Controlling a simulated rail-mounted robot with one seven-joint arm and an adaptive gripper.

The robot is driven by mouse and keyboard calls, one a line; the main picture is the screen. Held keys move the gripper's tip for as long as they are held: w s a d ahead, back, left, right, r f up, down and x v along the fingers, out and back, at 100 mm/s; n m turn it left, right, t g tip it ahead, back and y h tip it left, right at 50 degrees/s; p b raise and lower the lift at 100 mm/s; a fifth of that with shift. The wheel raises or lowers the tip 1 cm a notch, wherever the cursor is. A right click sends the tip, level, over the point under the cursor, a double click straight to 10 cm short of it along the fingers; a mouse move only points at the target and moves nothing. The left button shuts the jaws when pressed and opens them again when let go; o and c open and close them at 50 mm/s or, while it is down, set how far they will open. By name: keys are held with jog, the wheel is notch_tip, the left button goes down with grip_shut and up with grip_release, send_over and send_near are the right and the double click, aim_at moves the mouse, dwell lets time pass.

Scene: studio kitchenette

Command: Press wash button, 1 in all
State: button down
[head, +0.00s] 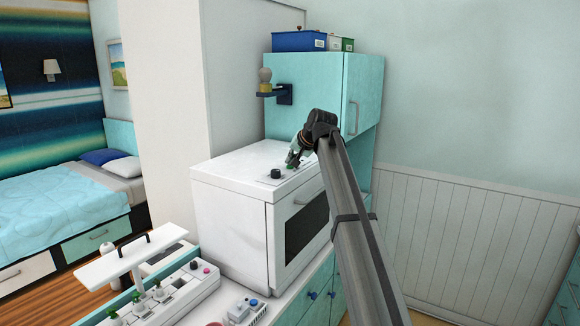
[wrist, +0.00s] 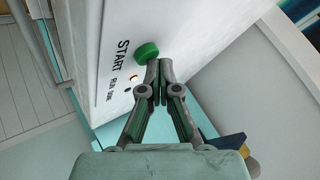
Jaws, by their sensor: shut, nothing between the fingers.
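A round green button (wrist: 147,53) sticks out of a white panel marked START in the wrist view. A smaller line of text beside it is hard to read, and I see no label saying wash. My gripper (wrist: 160,66) is shut and empty, its fingertips right beside the green button. I cannot tell whether they touch it. The button is not clearly seen there.
A small indicator (wrist: 133,78) lies near the START text.

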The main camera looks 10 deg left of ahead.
jog(key=shift+r, duration=0.65)
jog(key=shift+r, duration=0.1)
jog(key=shift+r+p, duration=1.25)
jog(key=shift+r, duration=1.2)
jog(key=shift+f, duration=0.15)
